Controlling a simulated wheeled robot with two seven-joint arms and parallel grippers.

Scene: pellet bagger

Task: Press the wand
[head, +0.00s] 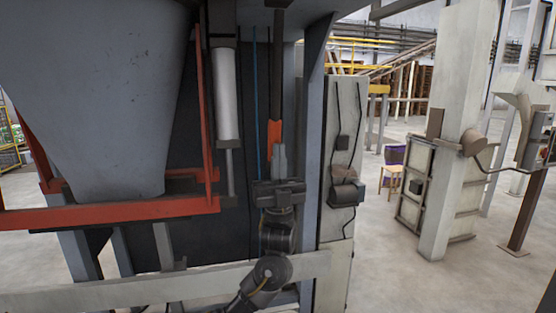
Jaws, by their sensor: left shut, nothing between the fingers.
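What looks like the wand is a long dark bar (278,75) hanging from the top of the machine, with an orange lower end (274,133). My left gripper (279,152) points up just below the bar, its grey fingers shut and empty. The fingertips overlap the orange end in the head view; I cannot tell whether they touch it. The bar's lowest tip is partly hidden by the fingers. My right gripper is not in view.
A large grey hopper (110,90) with an orange frame (120,213) stands at left. A white cylinder (227,95) hangs left of the bar. A blue-grey post (312,130) stands close on the right. A pale rail (120,290) crosses below. Open floor lies at right.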

